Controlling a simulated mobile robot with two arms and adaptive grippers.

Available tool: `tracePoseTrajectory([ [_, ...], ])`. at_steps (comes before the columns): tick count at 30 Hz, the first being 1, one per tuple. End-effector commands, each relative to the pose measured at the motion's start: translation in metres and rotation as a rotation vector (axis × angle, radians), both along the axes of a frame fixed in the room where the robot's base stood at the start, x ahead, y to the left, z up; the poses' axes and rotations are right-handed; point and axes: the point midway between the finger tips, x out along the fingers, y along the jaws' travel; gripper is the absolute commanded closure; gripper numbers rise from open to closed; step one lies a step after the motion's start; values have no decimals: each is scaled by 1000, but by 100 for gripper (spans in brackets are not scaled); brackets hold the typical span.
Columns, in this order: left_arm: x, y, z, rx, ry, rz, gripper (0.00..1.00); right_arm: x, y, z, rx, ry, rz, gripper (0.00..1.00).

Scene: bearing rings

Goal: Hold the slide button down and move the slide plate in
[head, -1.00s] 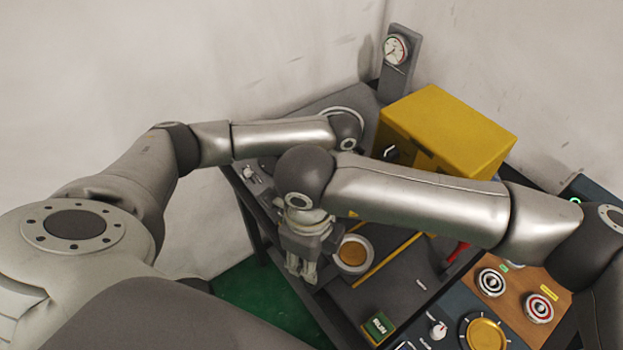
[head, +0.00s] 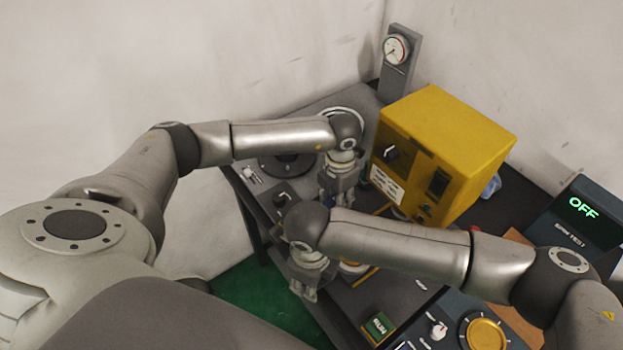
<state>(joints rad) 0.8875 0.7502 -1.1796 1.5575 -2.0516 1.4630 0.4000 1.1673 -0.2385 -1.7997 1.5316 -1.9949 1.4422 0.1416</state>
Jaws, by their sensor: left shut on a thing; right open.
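My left gripper (head: 334,205) points down over the dark bench, just left of the yellow machine. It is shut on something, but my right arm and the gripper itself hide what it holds. My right gripper (head: 303,293) is open near the bench's front left edge, pointing down, with nothing seen between its fingers. The slide plate and the slide button cannot be made out for certain; my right arm covers much of that area.
The yellow machine (head: 455,140) stands at the back right. A gauge on a grey post (head: 397,50) is behind it. A green RUN button (head: 379,326) and a control panel with a brass dial (head: 486,333) lie in front. A display reading OFF (head: 582,208) is at right.

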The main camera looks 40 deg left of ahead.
Motion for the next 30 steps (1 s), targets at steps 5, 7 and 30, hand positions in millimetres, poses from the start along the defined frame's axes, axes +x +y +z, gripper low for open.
tracePoseTrajectory([
  [5,0,0,0,1,0,0,86,0,0,0,0,0,0,72],
  [7,0,0,0,1,-1,0,86,0,0,0,0,0,0,81],
  [30,1,0,1,0,-2,1,86,52,-18,1,-2,-5,-8,100],
])
